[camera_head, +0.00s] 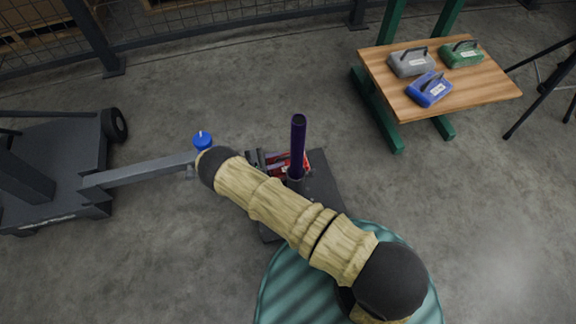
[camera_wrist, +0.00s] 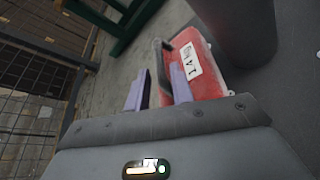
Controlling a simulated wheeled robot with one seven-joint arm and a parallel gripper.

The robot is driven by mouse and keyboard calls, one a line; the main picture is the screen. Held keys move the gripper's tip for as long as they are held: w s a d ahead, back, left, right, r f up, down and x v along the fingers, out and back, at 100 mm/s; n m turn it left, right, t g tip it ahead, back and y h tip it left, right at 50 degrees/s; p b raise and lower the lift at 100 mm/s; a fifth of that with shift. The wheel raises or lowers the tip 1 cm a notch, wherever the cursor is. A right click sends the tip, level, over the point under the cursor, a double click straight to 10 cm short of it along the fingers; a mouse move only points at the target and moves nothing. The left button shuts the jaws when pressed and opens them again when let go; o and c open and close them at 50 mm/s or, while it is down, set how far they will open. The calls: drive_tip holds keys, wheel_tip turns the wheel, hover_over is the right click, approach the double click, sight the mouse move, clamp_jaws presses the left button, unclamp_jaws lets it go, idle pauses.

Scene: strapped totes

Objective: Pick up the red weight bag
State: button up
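The red weight bag (camera_head: 304,158) lies on the dark base plate, close beside a dark purple upright post (camera_head: 298,135). My arm and the post partly hide it in the head view. In the wrist view the red bag (camera_wrist: 197,62) shows a white printed label and a dark handle (camera_wrist: 158,58) on its left side. My gripper (camera_wrist: 160,75) is open, its two pale purple fingers apart. The handle shows ahead of the gap between the fingertips, and the right finger overlaps the bag's edge in view. I cannot tell whether they touch.
The dark base plate (camera_head: 322,190) lies on the concrete floor. A wooden table (camera_head: 455,92) at upper right carries grey, green and blue weight bags. A grey wheeled cart (camera_head: 60,150) stands left, and a mesh fence (camera_head: 200,30) runs along the back.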

sight(285, 157)
drive_tip(key=b+x, duration=0.1)
drive_tip(key=x, duration=0.1)
drive_tip(key=b+x, duration=0.2)
drive_tip(key=x, duration=0.1)
drive_tip(key=shift+s+d+r, duration=0.15)
drive_tip(key=shift+d+r, duration=0.05)
idle(0.5)
clamp_jaws()
idle(1.2)
drive_tip(key=shift+r, duration=0.15)
